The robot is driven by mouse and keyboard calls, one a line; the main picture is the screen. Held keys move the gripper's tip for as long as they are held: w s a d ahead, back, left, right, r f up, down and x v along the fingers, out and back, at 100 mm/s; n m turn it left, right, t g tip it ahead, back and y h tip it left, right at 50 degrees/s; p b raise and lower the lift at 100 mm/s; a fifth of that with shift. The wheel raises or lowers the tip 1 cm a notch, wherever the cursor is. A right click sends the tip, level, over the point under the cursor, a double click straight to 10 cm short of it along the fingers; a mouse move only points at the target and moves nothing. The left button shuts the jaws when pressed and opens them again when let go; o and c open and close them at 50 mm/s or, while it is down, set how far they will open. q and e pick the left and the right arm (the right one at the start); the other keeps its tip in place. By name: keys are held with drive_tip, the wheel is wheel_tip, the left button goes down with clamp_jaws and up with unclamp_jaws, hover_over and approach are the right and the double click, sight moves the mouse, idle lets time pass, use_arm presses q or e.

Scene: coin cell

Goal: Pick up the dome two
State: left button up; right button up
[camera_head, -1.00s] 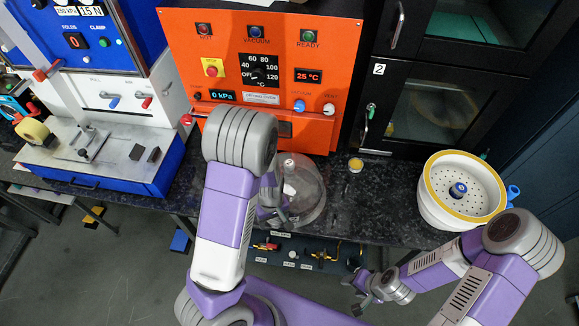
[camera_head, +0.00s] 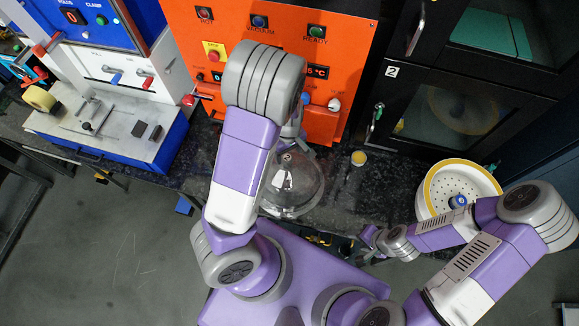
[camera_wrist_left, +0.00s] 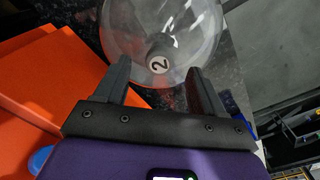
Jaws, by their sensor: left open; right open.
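Dome two is a clear glass dome (camera_head: 292,188) on the dark counter in front of the orange machine, partly behind my left arm in the head view. In the left wrist view the dome (camera_wrist_left: 190,25) has a grey knob marked 2 (camera_wrist_left: 158,63) on top. My left gripper (camera_wrist_left: 163,75) is open, with its two fingers on either side of the knob as seen in the wrist view. I cannot tell whether they touch it. In the head view its fingertips are mostly hidden behind the arm. My right gripper (camera_head: 366,243) is open and empty at the counter's front edge.
The orange machine (camera_head: 345,70) stands close behind the dome. A white bowl with a yellow rim (camera_head: 427,190) stands at the right, near the black cabinet (camera_head: 460,105). The blue press (camera_head: 140,160) is at the left.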

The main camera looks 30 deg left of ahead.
sight(287, 157)
use_arm(q)
drive_tip(key=f, duration=0.5)
drive_tip(key=shift+w+a+f+b, duration=0.1)
drive_tip(key=shift+a+f+b, duration=0.1)
drive_tip(key=shift+a+b, duration=0.15)
clamp_jaws()
